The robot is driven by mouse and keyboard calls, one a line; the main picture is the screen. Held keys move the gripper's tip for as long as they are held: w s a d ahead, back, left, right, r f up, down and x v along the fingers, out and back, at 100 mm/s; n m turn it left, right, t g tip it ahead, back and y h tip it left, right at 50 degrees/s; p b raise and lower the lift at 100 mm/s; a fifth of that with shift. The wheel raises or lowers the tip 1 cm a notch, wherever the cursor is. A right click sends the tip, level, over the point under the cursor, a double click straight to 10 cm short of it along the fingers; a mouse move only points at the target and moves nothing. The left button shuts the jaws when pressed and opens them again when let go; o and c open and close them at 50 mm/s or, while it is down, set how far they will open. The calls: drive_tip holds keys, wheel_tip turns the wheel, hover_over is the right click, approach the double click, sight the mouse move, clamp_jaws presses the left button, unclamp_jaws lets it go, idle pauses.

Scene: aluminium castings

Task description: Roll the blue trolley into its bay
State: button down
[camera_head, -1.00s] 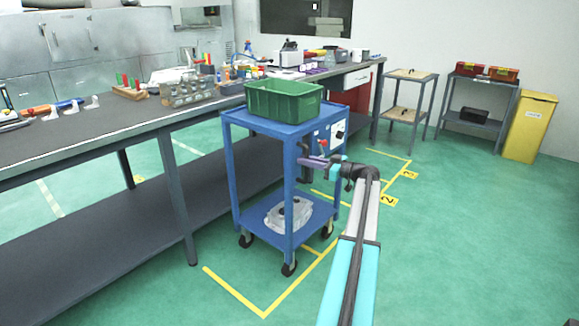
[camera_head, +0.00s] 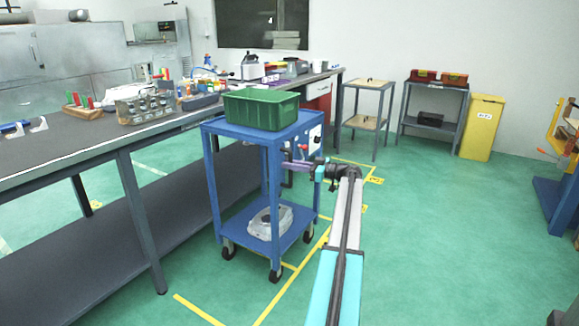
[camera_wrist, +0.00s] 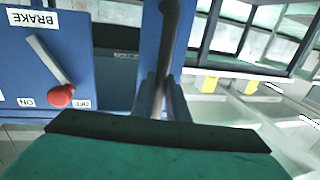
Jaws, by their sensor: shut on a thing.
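The blue trolley (camera_head: 266,132) stands upright on its castors alongside the long bench. A green crate (camera_head: 262,110) sits on its top and a grey casting (camera_head: 270,222) on its lower shelf. My gripper (camera_head: 312,168) is at its right side, shut on the dark upright handle (camera_wrist: 170,30). In the wrist view the brake lever's red knob (camera_wrist: 60,95) is nearer the OFF label. Yellow floor lines (camera_head: 288,283) mark bays beneath and beyond the trolley. The near front castor is close to a yellow cross line; the trolley hides part of the markings.
The long bench (camera_head: 60,160) runs close along the trolley's left. A small shelf table (camera_head: 368,84), another shelf (camera_head: 436,90) and a yellow bin (camera_head: 482,127) stand at the back wall. A blue stand (camera_head: 562,190) is at far right. The floor right of my arm is clear.

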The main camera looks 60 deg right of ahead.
drive_tip(key=shift+s, duration=0.15)
drive_tip(key=c, duration=1.7)
unclamp_jaws()
drive_tip(key=shift+a, duration=0.1)
drive_tip(key=p+v, duration=0.2)
drive_tip(key=v, duration=1.1)
drive_tip(key=shift+s, duration=0.3)
